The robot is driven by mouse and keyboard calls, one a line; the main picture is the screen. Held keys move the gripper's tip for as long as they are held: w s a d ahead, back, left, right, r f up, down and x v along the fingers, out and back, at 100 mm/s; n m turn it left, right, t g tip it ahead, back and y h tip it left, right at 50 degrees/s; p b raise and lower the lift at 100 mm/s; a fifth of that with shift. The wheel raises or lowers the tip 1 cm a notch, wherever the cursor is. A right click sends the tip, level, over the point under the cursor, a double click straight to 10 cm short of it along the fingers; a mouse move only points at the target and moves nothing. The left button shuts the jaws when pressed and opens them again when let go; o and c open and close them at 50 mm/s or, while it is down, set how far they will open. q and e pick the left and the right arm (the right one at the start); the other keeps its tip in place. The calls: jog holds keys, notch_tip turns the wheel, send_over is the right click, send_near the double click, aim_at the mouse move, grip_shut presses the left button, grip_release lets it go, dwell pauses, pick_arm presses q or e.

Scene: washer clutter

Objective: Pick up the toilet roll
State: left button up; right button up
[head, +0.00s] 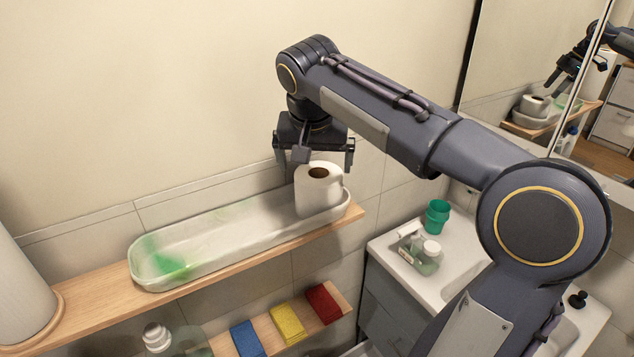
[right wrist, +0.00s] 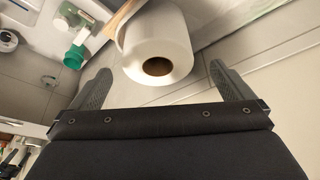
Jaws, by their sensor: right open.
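The white toilet roll (head: 319,192) stands upright at the right end of a long pale tray (head: 205,258) on a wooden shelf. My right gripper (head: 318,165) is open and empty, above and just behind the roll, with its fingers pointing down. In the right wrist view the toilet roll (right wrist: 157,48) shows its brown core, beyond and between the two open fingers (right wrist: 160,88). The fingers look apart from the roll. My left gripper is not in view.
The wooden shelf (head: 88,306) runs along the tiled wall, with a white cylinder (head: 20,285) at left. Blue, yellow and red cloths (head: 287,324) lie on a lower shelf. A green cup (head: 437,216) and bottles stand on the sink counter at right. A mirror hangs upper right.

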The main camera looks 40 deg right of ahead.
aim_at(319, 192)
jog(key=x, duration=0.5)
jog(key=d+p+x, duration=0.1)
jog(key=x, duration=0.1)
jog(key=shift+w+f, duration=0.1)
jog(key=shift+w, duration=0.2)
jog(key=shift+c, duration=0.3)
jog(key=c, duration=0.7)
